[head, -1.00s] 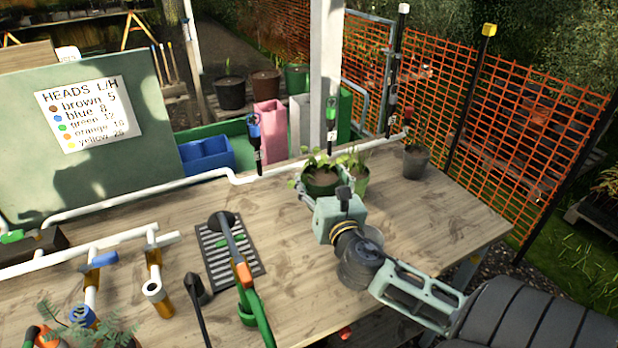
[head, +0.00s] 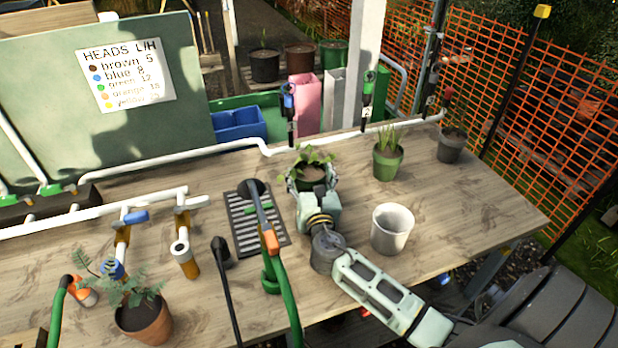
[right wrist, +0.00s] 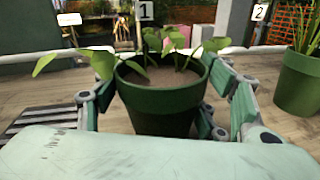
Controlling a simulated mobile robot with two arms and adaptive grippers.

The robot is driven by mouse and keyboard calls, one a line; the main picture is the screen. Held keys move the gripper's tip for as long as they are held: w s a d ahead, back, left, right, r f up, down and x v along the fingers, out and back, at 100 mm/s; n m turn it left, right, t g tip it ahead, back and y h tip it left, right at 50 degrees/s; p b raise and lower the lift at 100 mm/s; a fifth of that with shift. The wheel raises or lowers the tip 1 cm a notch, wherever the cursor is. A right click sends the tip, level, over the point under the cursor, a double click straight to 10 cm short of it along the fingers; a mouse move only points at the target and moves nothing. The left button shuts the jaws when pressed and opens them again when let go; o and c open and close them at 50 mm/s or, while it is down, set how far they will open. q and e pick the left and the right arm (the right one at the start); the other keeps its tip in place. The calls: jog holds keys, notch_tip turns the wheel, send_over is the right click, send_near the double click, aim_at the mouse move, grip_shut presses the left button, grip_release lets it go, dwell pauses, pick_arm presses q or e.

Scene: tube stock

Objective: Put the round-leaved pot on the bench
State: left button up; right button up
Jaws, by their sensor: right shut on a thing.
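The round-leaved pot is a dark green pot (head: 311,181) with soil and broad green leaves. It is at the back middle of the wooden bench (head: 440,210) in the head view. My right gripper (head: 312,186) is shut on this pot, with a finger on each side. In the right wrist view the pot (right wrist: 165,108) stands upright between the pads. I cannot tell whether its base touches the bench. My left gripper is not in view.
A green pot with spiky leaves (head: 388,162), a dark grey pot (head: 451,147) and an empty whitish pot (head: 392,229) stand to the right. A black drain grate (head: 243,232) and a watering wand (head: 268,240) lie left. A terracotta pot (head: 145,324) is front left.

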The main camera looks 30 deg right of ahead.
jog(key=shift+f, duration=0.1)
jog(key=o, duration=1.4)
jog(key=v, duration=0.6)
jog(key=b+v, duration=0.1)
jog(key=v, duration=0.5)
jog(key=shift+s+r, duration=0.1)
jog(key=shift+r, duration=0.15)
